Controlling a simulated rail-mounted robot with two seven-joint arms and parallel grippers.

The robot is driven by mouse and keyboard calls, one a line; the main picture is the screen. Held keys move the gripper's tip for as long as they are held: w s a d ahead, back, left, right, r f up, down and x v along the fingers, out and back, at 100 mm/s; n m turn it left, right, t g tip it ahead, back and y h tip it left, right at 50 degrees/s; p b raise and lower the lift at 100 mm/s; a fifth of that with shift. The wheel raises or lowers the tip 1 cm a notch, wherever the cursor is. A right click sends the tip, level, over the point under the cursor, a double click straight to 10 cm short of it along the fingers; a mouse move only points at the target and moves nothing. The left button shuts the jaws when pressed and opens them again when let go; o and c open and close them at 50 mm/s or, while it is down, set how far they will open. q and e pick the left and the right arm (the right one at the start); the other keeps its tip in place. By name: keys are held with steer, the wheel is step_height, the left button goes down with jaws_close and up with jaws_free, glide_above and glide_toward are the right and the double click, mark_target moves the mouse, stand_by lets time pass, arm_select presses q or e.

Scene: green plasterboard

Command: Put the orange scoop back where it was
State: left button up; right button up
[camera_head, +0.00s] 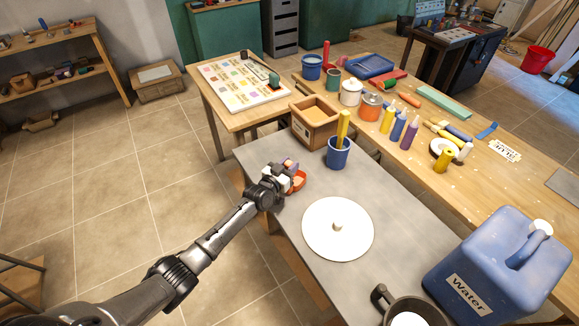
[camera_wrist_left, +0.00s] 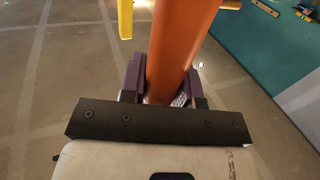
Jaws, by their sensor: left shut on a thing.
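My left gripper (camera_head: 291,178) is shut on the orange scoop (camera_head: 299,181), at the left edge of the grey table. In the left wrist view, the scoop's orange handle (camera_wrist_left: 178,45) runs up between the two fingers. The far end of the scoop is outside the wrist view. A wooden box (camera_head: 314,137) with tan contents stands just behind the gripper, and a blue cup (camera_head: 338,155) holding a yellow tool (camera_head: 343,126) stands to its right. The gripper appears apart from both. My right gripper is not in view.
A white round disc (camera_head: 338,229) with a knob lies on the grey table (camera_head: 392,194). A large blue water jug (camera_head: 495,262) and a dark pan (camera_head: 412,309) stand at the front right. The wooden table (camera_head: 465,195) behind holds bottles, pots and tools.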

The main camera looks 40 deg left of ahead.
arm_select(q)
steer(key=shift+f, duration=0.15)
steer(key=o, duration=0.9)
steer(key=shift+o, duration=0.2)
